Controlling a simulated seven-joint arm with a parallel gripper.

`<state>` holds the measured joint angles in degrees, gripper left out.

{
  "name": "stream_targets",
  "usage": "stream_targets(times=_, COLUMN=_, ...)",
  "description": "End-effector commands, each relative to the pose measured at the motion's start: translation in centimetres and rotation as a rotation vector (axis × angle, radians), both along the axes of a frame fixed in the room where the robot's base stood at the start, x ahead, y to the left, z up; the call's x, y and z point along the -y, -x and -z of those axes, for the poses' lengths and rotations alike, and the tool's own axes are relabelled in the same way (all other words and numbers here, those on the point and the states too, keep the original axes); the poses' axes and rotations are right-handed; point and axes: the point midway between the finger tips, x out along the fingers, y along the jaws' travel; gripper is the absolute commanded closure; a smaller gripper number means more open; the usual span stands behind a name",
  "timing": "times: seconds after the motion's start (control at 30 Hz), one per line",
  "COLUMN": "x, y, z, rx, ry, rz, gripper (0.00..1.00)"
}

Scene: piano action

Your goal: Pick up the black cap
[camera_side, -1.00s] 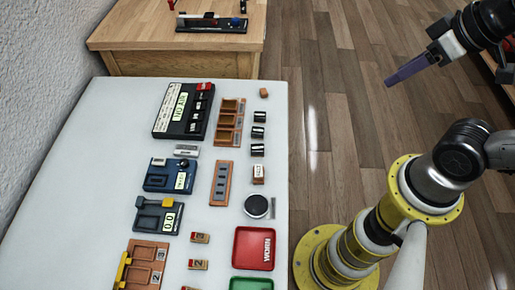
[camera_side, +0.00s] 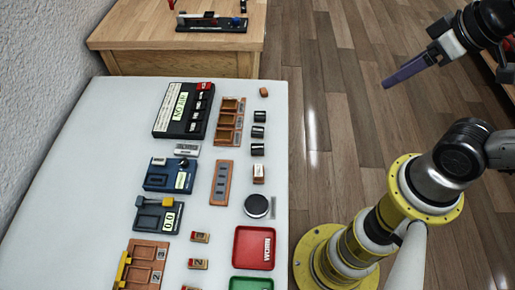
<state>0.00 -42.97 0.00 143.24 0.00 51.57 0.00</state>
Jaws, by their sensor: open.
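A round black disc (camera_side: 256,206) with a pale rim lies near the right edge of the white table; it may be the black cap. Small black-and-white blocks also stand farther back, a top one (camera_side: 260,117), a middle one (camera_side: 258,132) and a lower one (camera_side: 257,149). I cannot tell for sure which is the cap. My gripper (camera_side: 387,85) is at the upper right, above the wood floor and well clear of the table and these pieces. Its long purple fingers overlap from this side, with nothing visible held between them.
The white table (camera_side: 110,130) holds a large black device (camera_side: 183,111), blue device (camera_side: 171,176), grey device (camera_side: 157,215), wooden slotted trays (camera_side: 220,183), a red tray (camera_side: 254,248) and a green tray (camera_side: 250,284). A wooden bench (camera_side: 180,62) stands behind.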

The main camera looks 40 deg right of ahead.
Motion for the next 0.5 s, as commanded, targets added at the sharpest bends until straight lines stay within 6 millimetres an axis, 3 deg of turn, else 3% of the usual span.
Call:
stream_targets(times=0.23, x=0.5, y=-1.0, z=-0.6, rx=0.054, ry=-0.025, rz=0.091, gripper=0.28)
stream_targets(times=0.4, x=4.2, y=-5.4, z=-3.8, rx=0.275, ry=0.081, rz=0.213, gripper=0.28)
stream_targets(times=0.5, x=5.2, y=-8.7, z=-5.5, rx=0.379, ry=0.143, rz=0.208, gripper=0.28)
